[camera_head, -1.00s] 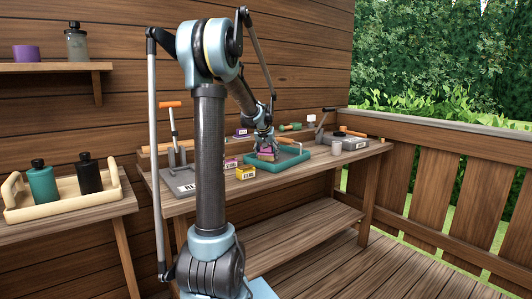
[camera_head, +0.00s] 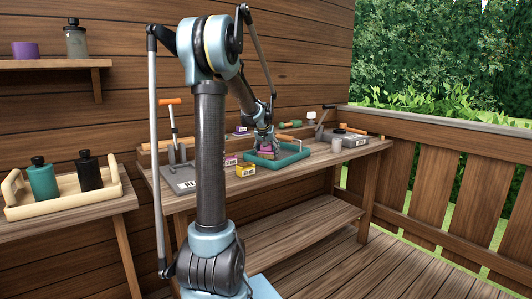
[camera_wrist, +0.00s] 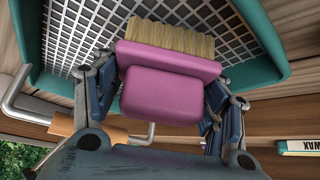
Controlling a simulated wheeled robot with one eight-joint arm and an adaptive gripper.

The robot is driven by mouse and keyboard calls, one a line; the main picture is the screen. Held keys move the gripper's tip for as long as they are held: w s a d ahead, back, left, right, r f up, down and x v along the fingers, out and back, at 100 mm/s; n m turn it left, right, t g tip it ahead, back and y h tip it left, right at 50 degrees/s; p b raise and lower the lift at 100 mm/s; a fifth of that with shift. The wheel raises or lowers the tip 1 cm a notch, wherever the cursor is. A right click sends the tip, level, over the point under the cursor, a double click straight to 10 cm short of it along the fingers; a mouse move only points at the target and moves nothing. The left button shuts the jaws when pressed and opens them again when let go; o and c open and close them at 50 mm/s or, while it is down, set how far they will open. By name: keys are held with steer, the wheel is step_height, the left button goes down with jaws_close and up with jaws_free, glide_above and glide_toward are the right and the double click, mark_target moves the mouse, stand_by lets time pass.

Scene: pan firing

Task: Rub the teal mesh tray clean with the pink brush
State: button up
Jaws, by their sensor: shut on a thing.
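The teal mesh tray (camera_head: 284,164) lies on the workbench, and its rim (camera_wrist: 262,45) and grey mesh show in the wrist view. The pink brush (camera_wrist: 163,95) is between the fingers of my gripper (camera_wrist: 160,100), which is shut on its pink block. Its tan bristles (camera_wrist: 170,36) point at the mesh and appear close to it; whether they touch I cannot tell. In the head view my gripper (camera_head: 265,146) is over the left part of the tray. The brush is small and partly hidden there by the fingers.
A yellow box (camera_head: 246,169) and a small pink box (camera_head: 231,160) stand left of the tray. A grey cup (camera_head: 337,145) stands to its right. Grey tool blocks (camera_head: 345,138) are at the right rear. Another grey block (camera_head: 178,179) is at the left.

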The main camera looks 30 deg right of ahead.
steer(key=shift+f, duration=0.6)
steer(key=o, duration=0.7)
steer(key=shift+r, duration=0.35)
steer(key=c, duration=1)
